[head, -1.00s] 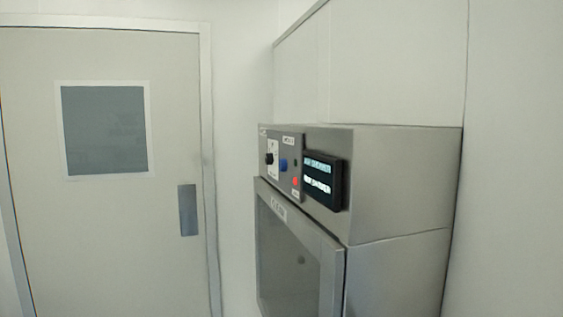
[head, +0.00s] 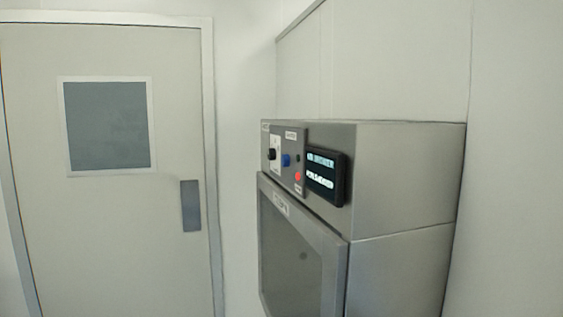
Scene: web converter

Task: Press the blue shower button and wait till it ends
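The blue shower button (head: 286,160) sits on the upper front panel of a grey metal cabinet (head: 405,175). A black knob (head: 271,154) is to its left. A small black round part (head: 298,157) and a red button or light (head: 298,176) are to its right. A black display (head: 326,178) at the panel's right end shows two lines of pale text, too blurred to read surely. My gripper is not in view, and nothing touches the blue button.
Below the panel is the cabinet's closed door with a dark window (head: 290,255). A closed beige door (head: 100,240) with a window and a grey handle plate (head: 190,206) stands at the left. Pale walls (head: 400,60) stand behind and right of the cabinet.

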